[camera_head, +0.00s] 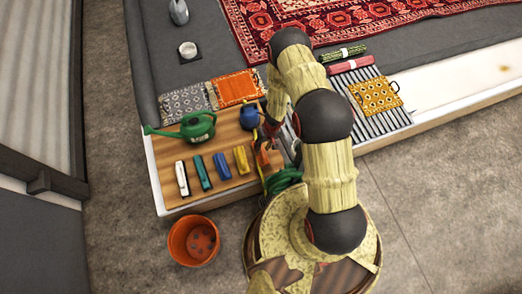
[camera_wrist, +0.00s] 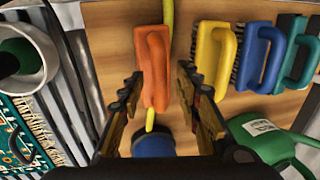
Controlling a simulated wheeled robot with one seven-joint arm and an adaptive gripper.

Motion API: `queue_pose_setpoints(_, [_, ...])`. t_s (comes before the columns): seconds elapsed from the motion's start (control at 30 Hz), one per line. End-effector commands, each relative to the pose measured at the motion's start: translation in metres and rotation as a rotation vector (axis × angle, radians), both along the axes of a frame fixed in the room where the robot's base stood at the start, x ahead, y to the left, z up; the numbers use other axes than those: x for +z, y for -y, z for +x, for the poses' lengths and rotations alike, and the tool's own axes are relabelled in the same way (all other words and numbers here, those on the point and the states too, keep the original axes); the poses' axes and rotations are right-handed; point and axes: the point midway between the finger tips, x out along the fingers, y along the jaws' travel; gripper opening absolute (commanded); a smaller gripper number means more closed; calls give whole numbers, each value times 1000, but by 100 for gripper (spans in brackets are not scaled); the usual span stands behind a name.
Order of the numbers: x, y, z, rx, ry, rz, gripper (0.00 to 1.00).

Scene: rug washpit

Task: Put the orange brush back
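The orange brush (camera_wrist: 152,60) lies in the wrist view between the two fingers of my gripper (camera_wrist: 160,88), its handle pointing along them. The fingers stand apart, with a visible gap on the right side of the brush; I cannot tell whether the left finger touches it. In the head view the orange brush (camera_head: 263,153) is at the right end of the brush row, over the wooden board (camera_head: 227,139), partly hidden by my arm. My gripper (camera_head: 271,130) is there too, mostly hidden. Whether the brush rests on the board is unclear.
Yellow (camera_head: 242,160), blue (camera_head: 222,167), teal (camera_head: 203,173) and white (camera_head: 182,179) brushes stand in a row to the left. A green watering can (camera_head: 197,127) and a blue jug (camera_head: 249,117) are close behind. A green hose (camera_head: 284,181) lies at right.

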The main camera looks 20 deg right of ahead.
Motion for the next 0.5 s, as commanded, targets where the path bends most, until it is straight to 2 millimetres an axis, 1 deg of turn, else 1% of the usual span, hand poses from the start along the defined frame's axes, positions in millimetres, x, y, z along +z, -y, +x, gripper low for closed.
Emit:
queue_pose_setpoints(0.03, [16,3,1,1,3,0,33])
queue_pose_setpoints(0.2, [48,9,1,1,2,0,33])
queue_pose_setpoints(0.33, [66,13,1,1,1,1,33])
queue_pose_setpoints(0.5, [78,15,2,1,2,1,33])
